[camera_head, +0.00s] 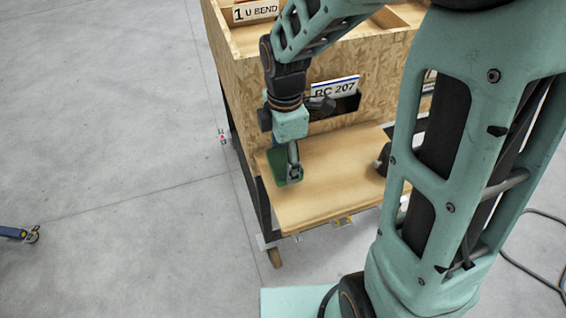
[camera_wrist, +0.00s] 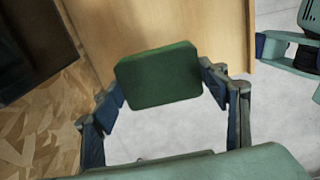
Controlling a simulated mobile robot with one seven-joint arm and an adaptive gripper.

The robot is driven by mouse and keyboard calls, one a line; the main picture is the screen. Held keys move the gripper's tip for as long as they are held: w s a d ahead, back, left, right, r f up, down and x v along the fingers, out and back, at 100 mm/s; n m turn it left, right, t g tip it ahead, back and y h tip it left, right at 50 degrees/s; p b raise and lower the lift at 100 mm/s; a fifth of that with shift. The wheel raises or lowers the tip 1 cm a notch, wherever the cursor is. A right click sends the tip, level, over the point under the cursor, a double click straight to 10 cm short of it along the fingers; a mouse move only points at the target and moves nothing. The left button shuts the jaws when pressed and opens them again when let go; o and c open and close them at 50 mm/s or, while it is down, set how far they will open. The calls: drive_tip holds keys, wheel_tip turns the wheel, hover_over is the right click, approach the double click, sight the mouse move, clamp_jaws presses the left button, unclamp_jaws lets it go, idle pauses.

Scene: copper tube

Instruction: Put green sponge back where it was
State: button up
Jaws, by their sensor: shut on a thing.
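The green sponge (camera_wrist: 158,76) is a rounded flat block held between the two fingers of my gripper (camera_wrist: 162,90) in the wrist view. My gripper is shut on its two sides. In the head view my gripper (camera_head: 294,174) is over the left end of the wooden shelf, and the sponge (camera_head: 277,163) shows partly behind the fingers. In the wrist view the sponge overlaps the edge of the wooden shelf (camera_wrist: 222,25), with grey floor beyond. I cannot tell whether the sponge touches the shelf.
The wooden shelf (camera_head: 325,190) juts from a chipboard cart (camera_head: 234,80) labelled "RC 207" (camera_head: 335,88). A dark object (camera_head: 383,160) stands at the shelf's right. The middle of the shelf is bare. Open grey floor (camera_head: 110,130) lies to the left.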

sight(283, 161)
drive_tip(key=shift+a+f+b, duration=0.15)
drive_tip(key=shift+f+b, duration=1.05)
drive_tip(key=shift+f, duration=0.55)
drive_tip(key=shift+f, duration=0.2)
drive_tip(key=o, duration=0.9)
drive_tip(key=shift+r, duration=0.1)
wheel_tip(283, 161, up, 12)
drive_tip(key=shift+r+p, duration=0.15)
drive_tip(key=shift+p, duration=0.15)
